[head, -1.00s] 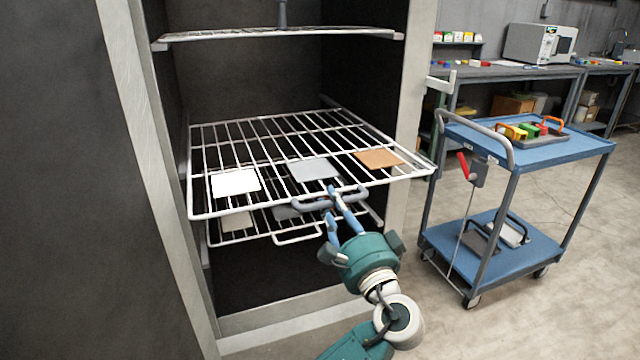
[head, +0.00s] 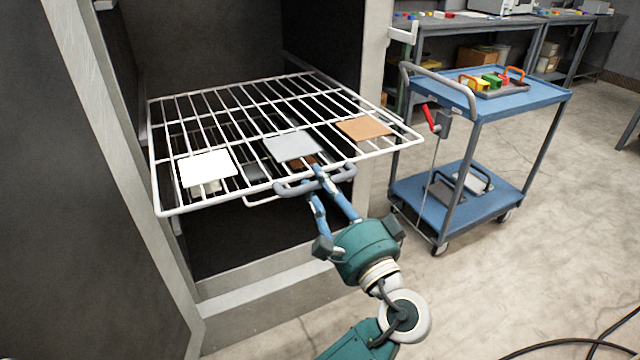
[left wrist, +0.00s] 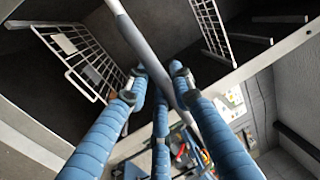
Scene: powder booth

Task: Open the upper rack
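The upper rack (head: 215,120) is a white wire rack, drawn part of the way out of the dark booth, its front edge past the opening. A white plate (head: 207,169), a grey plate (head: 293,147) and an orange-brown plate (head: 364,129) lie on it. Its grey handle (head: 291,188) is at the middle of the front edge. My left gripper (head: 316,185) has its blue fingers around this handle; in the left wrist view the handle bar (left wrist: 140,38) passes between the fingers. The fingers partly hide the handle. My right gripper is not in view.
A lower rack (head: 258,202) shows below, mostly hidden by the upper one. The booth's right post (head: 377,90) stands beside the rack. A blue cart (head: 540,97) with a tray of coloured parts stands to the right. Black cables (head: 560,345) lie on the floor at lower right.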

